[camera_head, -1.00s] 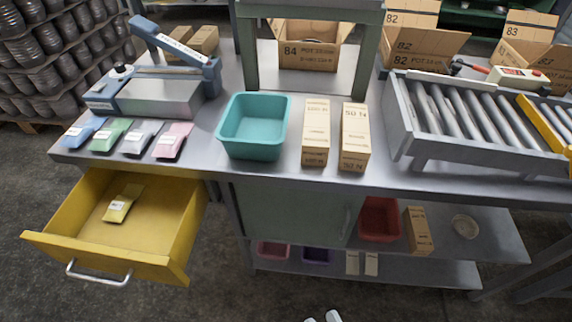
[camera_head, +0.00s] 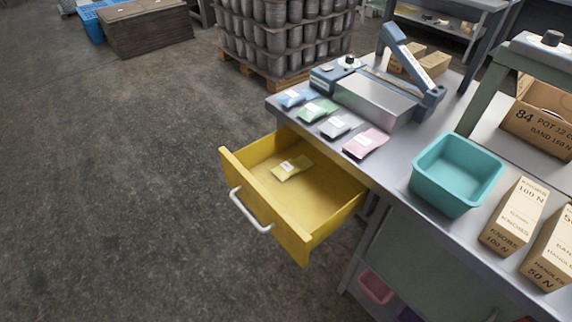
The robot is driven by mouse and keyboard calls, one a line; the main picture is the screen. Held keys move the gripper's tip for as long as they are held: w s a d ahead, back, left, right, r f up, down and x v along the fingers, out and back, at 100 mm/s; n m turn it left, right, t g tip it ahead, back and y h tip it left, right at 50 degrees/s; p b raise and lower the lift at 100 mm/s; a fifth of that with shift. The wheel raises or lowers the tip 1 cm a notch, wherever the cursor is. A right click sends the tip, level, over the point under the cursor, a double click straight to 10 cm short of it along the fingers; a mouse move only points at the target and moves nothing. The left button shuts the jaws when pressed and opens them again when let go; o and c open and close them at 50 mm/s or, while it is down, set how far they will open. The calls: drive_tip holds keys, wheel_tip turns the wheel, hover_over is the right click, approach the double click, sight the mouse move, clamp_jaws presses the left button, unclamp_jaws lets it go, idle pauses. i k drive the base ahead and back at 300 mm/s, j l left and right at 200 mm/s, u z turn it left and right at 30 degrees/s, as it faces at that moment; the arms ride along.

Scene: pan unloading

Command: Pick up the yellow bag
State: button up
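The yellow bag (camera_head: 291,168) is a small flat packet with a white label. It lies on the floor of the open yellow drawer (camera_head: 313,207), toward the back left part of it. The drawer is pulled out from under the workbench and has a silver handle (camera_head: 249,212) on its front. The bag is in plain view, with nothing over it. My gripper does not show in the current view.
Blue (camera_head: 294,97), green (camera_head: 318,110), grey (camera_head: 339,125) and pink (camera_head: 366,142) bags lie on the bench (camera_head: 400,150) above the drawer. A sealing machine (camera_head: 378,97) and teal bin (camera_head: 457,173) stand there. The floor (camera_head: 120,180) left of the drawer is clear.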

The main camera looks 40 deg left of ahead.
sight(288, 169)
drive_tip(key=u, duration=1.2)
